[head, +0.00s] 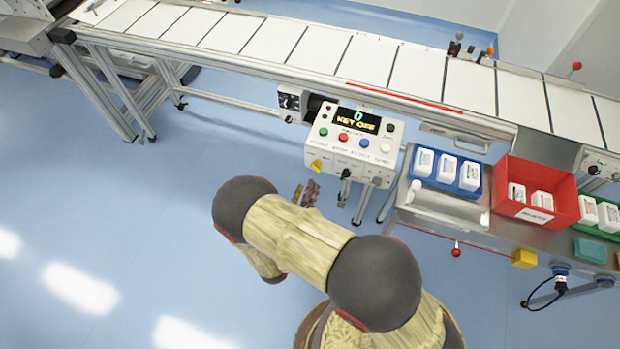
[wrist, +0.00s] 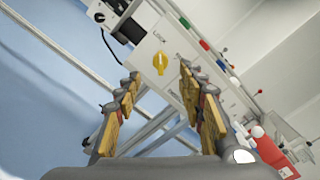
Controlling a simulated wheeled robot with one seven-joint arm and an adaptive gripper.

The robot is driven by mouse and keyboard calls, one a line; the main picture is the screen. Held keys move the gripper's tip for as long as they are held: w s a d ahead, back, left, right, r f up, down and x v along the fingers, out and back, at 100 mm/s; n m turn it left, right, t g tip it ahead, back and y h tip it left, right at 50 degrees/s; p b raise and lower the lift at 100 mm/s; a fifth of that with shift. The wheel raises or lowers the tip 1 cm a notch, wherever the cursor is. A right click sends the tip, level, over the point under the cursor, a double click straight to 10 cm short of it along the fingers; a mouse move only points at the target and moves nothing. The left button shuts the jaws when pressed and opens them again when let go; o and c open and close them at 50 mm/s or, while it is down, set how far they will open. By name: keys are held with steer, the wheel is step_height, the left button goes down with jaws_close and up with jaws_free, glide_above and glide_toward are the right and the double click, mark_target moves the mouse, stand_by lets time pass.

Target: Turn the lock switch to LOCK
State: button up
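The lock switch (head: 317,166) is a yellow knob at the lower left of the white control box (head: 352,145) in the head view. In the wrist view the yellow switch (wrist: 159,62) shows just beyond my fingertips, between the two fingers. In the head view my gripper (head: 306,193) is below and slightly left of the switch, partly hidden by my arm.
The box has coloured buttons and a display (head: 357,120) reading "0" and "KEY OFF". Levers hang below the box. A conveyor (head: 365,60) runs behind it. A blue bin (head: 413,178) and red bin (head: 510,208) stand to the right. The floor at left is clear.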

steer(key=shift+v, duration=1.4)
